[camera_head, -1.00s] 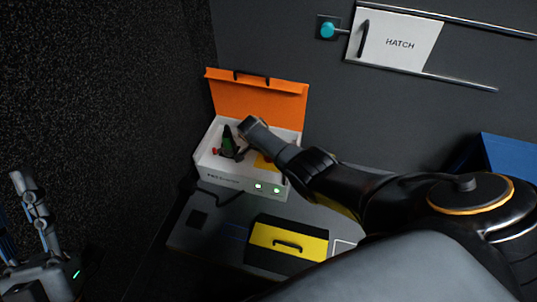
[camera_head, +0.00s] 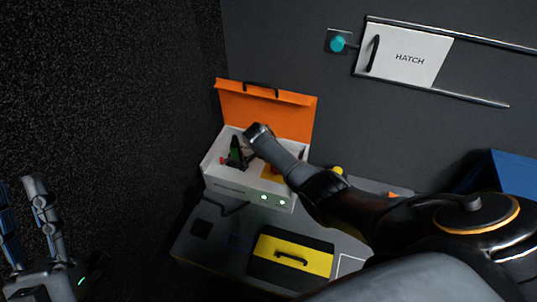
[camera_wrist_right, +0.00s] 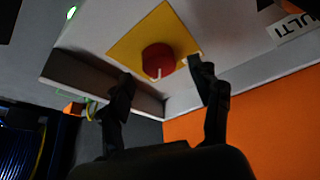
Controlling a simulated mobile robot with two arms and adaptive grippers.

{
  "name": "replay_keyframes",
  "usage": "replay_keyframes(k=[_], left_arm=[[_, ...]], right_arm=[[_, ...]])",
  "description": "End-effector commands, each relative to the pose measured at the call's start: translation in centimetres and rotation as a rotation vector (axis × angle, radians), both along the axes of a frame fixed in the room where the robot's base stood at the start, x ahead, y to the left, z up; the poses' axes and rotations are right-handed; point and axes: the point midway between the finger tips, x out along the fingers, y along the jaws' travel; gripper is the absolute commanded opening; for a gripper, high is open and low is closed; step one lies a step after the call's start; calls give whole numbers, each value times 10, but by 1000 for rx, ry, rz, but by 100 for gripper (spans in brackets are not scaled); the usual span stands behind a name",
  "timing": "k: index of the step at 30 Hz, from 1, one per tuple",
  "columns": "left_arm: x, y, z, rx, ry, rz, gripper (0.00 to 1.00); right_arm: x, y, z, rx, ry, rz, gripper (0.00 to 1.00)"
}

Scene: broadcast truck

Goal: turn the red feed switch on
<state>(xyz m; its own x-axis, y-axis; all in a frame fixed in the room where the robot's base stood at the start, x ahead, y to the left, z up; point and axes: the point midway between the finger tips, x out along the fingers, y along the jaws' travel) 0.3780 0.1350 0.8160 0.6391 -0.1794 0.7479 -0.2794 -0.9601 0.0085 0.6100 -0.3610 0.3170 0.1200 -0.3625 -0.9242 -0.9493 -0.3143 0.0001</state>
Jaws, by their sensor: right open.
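The red feed switch (camera_wrist_right: 158,60) is a round red knob with a white mark on a yellow plate (camera_wrist_right: 143,38) in the right wrist view. My right gripper (camera_wrist_right: 163,75) is open, with one dark finger on each side of the knob's near edge. I cannot tell whether they touch it. In the head view, the yellow plate (camera_head: 268,175) shows inside the white case (camera_head: 225,181), but my right arm hides the knob and most of the hand.
The orange lid (camera_head: 277,110) stands open behind the switch. Two green lights (camera_head: 273,199) glow on the case front. The white hatch (camera_head: 404,56) and turquoise knob (camera_head: 338,44) are on the wall. A blue box (camera_head: 510,168) is at right.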

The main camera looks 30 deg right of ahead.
Motion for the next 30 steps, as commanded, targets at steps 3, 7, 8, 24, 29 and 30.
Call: replay_keyframes(k=[3, 7, 8, 24, 29, 30], left_arm=[[0, 0, 0, 0, 0, 0, 33], [0, 0, 0, 0, 0, 0, 33], [0, 0, 0, 0, 0, 0, 33], [0, 0, 0, 0, 0, 0, 33], [0, 0, 0, 0, 0, 0, 33], [0, 0, 0, 1, 0, -1, 33]], right_arm=[[-2, 6, 15, 0, -3, 0, 63], [-5, 13, 34, 0, -2, 0, 63], [-5, 15, 39, 0, -4, 1, 63], [-13, 34, 88, 0, 1, -2, 63], [-13, 34, 88, 0, 1, -2, 63], [-13, 34, 88, 0, 1, -2, 63]])
